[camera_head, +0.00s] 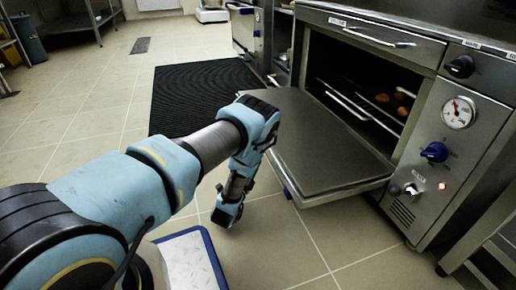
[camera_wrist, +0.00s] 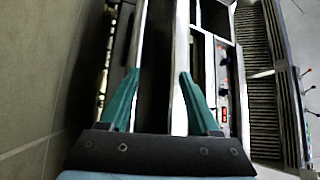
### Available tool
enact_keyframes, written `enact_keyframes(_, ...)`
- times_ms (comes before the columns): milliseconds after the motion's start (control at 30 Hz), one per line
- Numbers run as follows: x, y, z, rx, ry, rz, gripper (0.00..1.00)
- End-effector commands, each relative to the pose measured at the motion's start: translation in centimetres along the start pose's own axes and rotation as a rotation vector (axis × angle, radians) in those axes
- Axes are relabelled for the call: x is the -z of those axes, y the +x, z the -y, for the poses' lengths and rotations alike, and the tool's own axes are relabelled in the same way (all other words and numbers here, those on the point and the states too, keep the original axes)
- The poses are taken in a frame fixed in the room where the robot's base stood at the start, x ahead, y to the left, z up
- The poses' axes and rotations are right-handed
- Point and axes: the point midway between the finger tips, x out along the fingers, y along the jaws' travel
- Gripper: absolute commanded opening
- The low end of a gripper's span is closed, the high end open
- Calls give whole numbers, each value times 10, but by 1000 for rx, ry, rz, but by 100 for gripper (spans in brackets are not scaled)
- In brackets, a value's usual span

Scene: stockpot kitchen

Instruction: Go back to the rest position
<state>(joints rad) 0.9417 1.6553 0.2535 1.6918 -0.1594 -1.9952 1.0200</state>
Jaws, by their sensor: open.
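My gripper (camera_wrist: 157,85) is open in the wrist view, with its two teal fingers apart and nothing between them. In the head view my arm reaches out from the lower left and bends downward in front of the oven; the fingertips cannot be made out there. The steel oven (camera_head: 465,150) stands at the right. Its door (camera_head: 325,150) is folded down and lies about level, just right of my arm. Whether the arm touches the door cannot be told.
Inside the oven, several round brown items (camera_head: 382,98) sit by a wire rack (camera_head: 350,103). A black floor mat (camera_head: 200,90) lies behind my arm. Tiled floor (camera_head: 75,110) is clear at the left. A steel table (camera_head: 80,20) stands at the far left.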

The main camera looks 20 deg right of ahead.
Motion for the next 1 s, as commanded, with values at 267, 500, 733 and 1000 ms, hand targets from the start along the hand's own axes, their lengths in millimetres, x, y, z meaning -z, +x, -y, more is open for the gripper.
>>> enact_keyframes(267,0,-6,-1,0,0,-1,63)
enact_keyframes(500,0,-5,-1,0,0,-1,63)
enact_keyframes(733,-18,16,25,-32,-41,78,63)
enact_keyframes(1000,-96,58,128,-180,-296,448,63)
